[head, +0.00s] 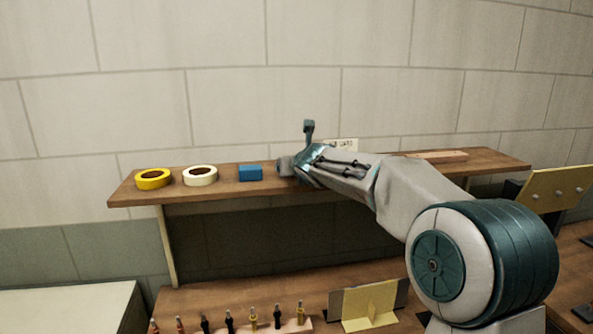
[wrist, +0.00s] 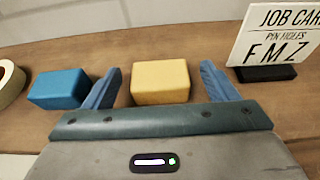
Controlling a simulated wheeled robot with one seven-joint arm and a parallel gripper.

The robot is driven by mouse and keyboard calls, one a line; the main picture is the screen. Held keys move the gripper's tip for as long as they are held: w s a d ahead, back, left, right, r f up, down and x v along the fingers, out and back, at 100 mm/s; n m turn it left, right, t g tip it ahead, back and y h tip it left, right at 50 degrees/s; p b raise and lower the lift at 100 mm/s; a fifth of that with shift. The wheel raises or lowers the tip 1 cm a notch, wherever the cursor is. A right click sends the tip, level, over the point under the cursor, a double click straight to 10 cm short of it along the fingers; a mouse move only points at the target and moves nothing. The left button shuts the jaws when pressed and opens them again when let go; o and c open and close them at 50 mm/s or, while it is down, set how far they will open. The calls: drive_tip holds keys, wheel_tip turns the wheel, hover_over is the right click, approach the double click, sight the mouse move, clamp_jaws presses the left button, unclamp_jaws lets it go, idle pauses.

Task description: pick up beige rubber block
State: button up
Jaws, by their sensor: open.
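The beige rubber block (wrist: 160,82) rests on the wooden shelf, seen in the wrist view. My gripper (wrist: 160,84) is open, with one blue-grey finger on each side of the block. A gap shows between the block and each finger, so I see no grip on it. In the head view my gripper and arm hide the block. The blue block (wrist: 59,88) lies just left of the left finger; it also shows in the head view (head: 250,174).
A job card sign (wrist: 275,38) in a dark base stands right of my gripper. A cream tape roll (head: 200,176) and a yellow tape roll (head: 153,179) lie at the left of the shelf (head: 128,193). Several tools (head: 253,318) stand on the bench below.

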drive_tip(key=shift+x, duration=0.85)
drive_tip(key=c, duration=1.1)
drive_tip(key=shift+r, duration=0.1)
